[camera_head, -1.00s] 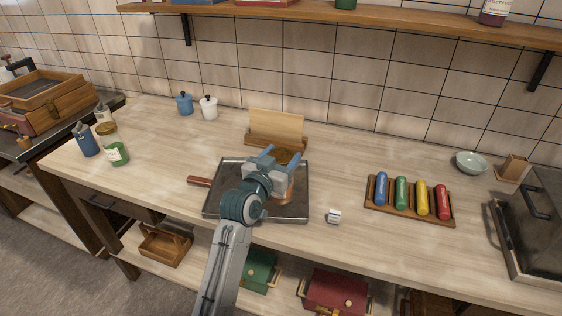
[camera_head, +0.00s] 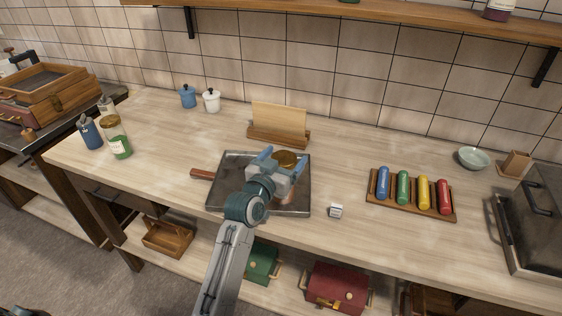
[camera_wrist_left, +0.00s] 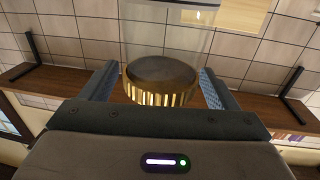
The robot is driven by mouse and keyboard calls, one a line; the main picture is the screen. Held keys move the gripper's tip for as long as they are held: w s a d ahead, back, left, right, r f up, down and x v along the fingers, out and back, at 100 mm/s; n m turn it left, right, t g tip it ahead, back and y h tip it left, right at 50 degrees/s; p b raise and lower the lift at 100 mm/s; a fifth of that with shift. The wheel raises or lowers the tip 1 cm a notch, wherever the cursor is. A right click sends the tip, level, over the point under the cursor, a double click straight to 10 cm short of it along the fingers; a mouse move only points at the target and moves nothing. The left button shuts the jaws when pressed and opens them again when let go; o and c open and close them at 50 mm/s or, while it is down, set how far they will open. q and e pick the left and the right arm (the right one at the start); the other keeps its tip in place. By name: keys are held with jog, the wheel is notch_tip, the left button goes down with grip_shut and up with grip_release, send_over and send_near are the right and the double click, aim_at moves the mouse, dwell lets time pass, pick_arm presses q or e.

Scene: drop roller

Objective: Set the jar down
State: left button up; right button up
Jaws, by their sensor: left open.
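The jar shows its round brass lid (camera_head: 287,158) between the blue fingers of my left gripper (camera_head: 284,160), above or on the dark metal tray (camera_head: 232,165). Most of the jar's body is hidden behind the gripper, so I cannot tell there whether its base touches the tray. In the left wrist view the ribbed brass lid (camera_wrist_left: 160,80) and part of the clear glass body (camera_wrist_left: 165,32) show between the open fingers (camera_wrist_left: 160,88), with a gap at each side. My right gripper is out of view.
A wooden stand with a card (camera_head: 279,125) is just behind the tray. A small white cube (camera_head: 336,210) and a rack of coloured cylinders (camera_head: 411,193) are to the right. Bottles (camera_head: 118,137) stand far left. The counter between bottles and tray is mostly clear.

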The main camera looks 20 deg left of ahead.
pick_arm(q)
jog(key=s+a+b, duration=0.1)
jog(key=s+b, duration=0.2)
jog(key=s, duration=0.9)
jog(key=shift+a+r, duration=0.15)
jog(key=shift+a, duration=0.25)
